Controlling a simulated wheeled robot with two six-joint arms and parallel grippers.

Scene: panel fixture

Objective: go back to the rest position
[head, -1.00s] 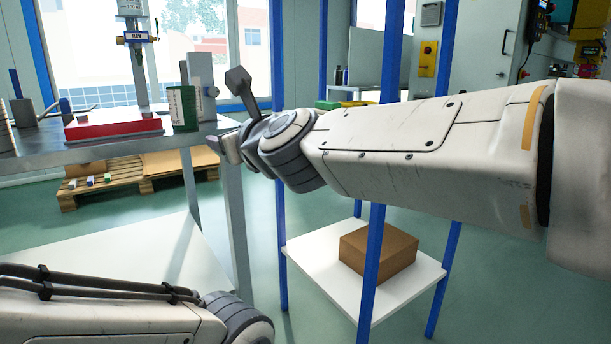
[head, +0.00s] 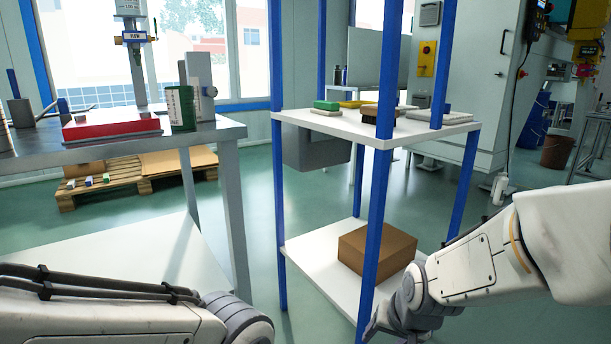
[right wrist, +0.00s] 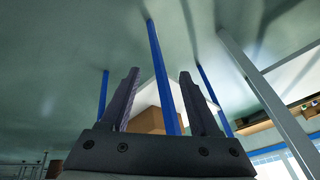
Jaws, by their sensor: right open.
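My right arm hangs low at the right of the head view, its wrist close to the shelf's front blue post. My right gripper is at that arm's end, partly cut off by the bottom edge of the head view.
A blue-post shelf (head: 300,118) holds a cardboard box (head: 377,252) below and several small items on top. Floor is open right of the shelf.

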